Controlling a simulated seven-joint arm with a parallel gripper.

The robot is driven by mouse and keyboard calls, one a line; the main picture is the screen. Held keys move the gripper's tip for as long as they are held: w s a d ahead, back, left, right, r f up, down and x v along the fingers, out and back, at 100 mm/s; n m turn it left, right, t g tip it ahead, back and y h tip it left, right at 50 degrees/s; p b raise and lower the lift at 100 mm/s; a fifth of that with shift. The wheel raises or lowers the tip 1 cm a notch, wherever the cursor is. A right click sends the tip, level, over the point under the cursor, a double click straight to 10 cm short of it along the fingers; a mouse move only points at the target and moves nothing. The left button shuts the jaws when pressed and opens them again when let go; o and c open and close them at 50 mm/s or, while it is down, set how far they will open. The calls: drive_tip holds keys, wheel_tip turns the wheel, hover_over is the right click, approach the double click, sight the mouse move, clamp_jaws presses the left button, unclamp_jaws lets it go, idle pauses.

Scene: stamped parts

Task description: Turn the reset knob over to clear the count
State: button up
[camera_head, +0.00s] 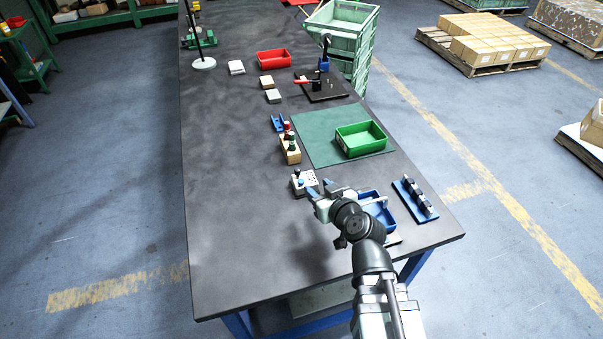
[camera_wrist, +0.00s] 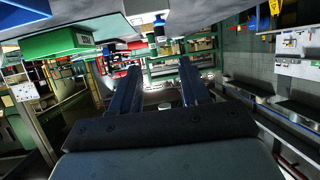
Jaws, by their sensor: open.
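A small pale grey box (camera_head: 309,181) lies on the dark bench, left of the blue bin. A small blue knob (camera_head: 300,182) and a dark upright part show on it; which of these is the reset knob I cannot tell for sure, nor which way it is turned. My gripper (camera_head: 320,188) is just right of the box in the head view, its blue fingers apart. Whether it touches the box is unclear. In the wrist view my gripper (camera_wrist: 158,88) is open with nothing held between the fingers.
A blue bin (camera_head: 374,196) is partly hidden behind my arm, with a blue rack (camera_head: 408,202) to its right. A wooden block with coloured knobs (camera_head: 290,153) stands behind the box. A green tray (camera_head: 341,143) sits on the green mat (camera_head: 312,146). The bench (camera_head: 235,215) is clear at left.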

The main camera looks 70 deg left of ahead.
sight(298, 170)
drive_tip(key=x, duration=1.3)
drive_tip(key=shift+s+a, duration=0.1)
drive_tip(key=shift+a, duration=0.05)
drive_tip(key=shift+c, duration=0.4)
clamp_jaws()
